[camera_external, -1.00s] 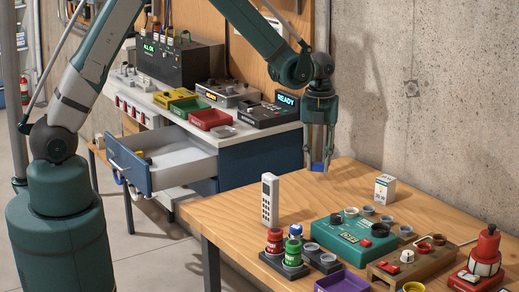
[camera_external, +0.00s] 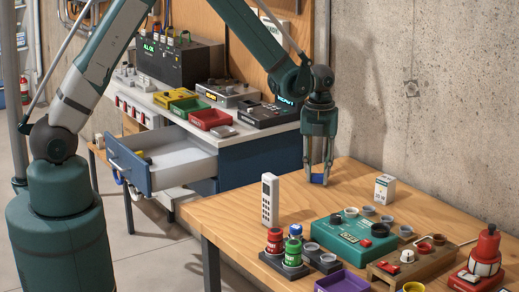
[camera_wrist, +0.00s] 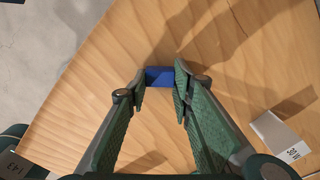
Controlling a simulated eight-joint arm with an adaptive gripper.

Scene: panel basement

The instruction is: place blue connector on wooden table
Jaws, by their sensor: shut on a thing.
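My gripper (camera_external: 318,176) points down and is shut on the connector, very low over the table top. I cannot tell whether the connector's underside touches the wood. The fingers also show in the wrist view (camera_wrist: 160,88), one on each side of the block.
A white box (camera_external: 385,188) stands right of my gripper, and a white remote-like device (camera_external: 269,199) stands upright to its left. A teal case (camera_external: 350,238) and red and green cans lie nearer. An open drawer (camera_external: 165,160) and the concrete wall are beyond. Bare wood surrounds the connector.

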